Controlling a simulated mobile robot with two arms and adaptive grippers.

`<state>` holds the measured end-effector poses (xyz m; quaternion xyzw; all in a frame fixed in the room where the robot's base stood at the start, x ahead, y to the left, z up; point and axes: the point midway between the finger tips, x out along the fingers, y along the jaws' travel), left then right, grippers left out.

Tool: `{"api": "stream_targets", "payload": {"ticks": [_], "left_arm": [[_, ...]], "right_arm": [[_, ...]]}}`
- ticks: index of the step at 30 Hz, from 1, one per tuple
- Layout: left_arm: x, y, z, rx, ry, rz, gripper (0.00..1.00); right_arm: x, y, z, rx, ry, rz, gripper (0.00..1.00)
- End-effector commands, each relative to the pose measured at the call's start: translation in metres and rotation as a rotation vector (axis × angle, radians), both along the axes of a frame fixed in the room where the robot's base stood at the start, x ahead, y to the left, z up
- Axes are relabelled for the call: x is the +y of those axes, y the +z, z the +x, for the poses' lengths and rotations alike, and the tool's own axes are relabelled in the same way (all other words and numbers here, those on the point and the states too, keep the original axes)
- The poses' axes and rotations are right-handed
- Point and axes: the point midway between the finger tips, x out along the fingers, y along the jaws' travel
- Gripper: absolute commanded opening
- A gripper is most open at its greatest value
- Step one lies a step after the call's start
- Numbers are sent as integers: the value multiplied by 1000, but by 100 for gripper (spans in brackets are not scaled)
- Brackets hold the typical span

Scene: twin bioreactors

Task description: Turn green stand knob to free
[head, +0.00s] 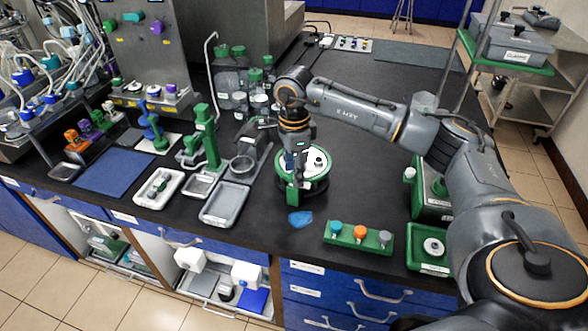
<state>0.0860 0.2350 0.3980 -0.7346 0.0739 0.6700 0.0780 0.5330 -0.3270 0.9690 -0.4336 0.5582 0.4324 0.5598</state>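A round green stand with a white disc-shaped top (318,161) sits on the black bench near its front edge. A green upright block (293,191) is at its front left side. My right gripper (296,164) points down at the left part of this stand, and my wrist partly covers it. The fingers are small and dark here, so I cannot tell whether they are open or shut, or whether they touch a knob. I cannot make out the knob or its setting. My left gripper is not in view.
A blue piece (300,218) lies in front of the stand. A green block with colored knobs (358,236) and a green tray (429,248) are to the right. A tall green stand (207,139) and grey trays (229,204) are to the left.

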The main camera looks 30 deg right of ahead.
Motion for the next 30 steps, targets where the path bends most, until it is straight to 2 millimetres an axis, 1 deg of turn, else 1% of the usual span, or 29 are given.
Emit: {"api": "stream_targets", "payload": {"ticks": [7,11,14,21,24,27,30], "left_arm": [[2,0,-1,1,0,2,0],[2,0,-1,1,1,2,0],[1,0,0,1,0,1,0],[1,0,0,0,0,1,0],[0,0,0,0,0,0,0],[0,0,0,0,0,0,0],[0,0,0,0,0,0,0]], "right_arm": [[0,0,-1,2,1,0,50],[0,9,0,0,1,1,50],[0,25,0,-2,2,0,50],[0,77,0,-2,1,0,50],[0,95,0,-2,0,0,50],[0,108,0,-1,0,1,50],[0,116,0,1,0,1,50]]}}
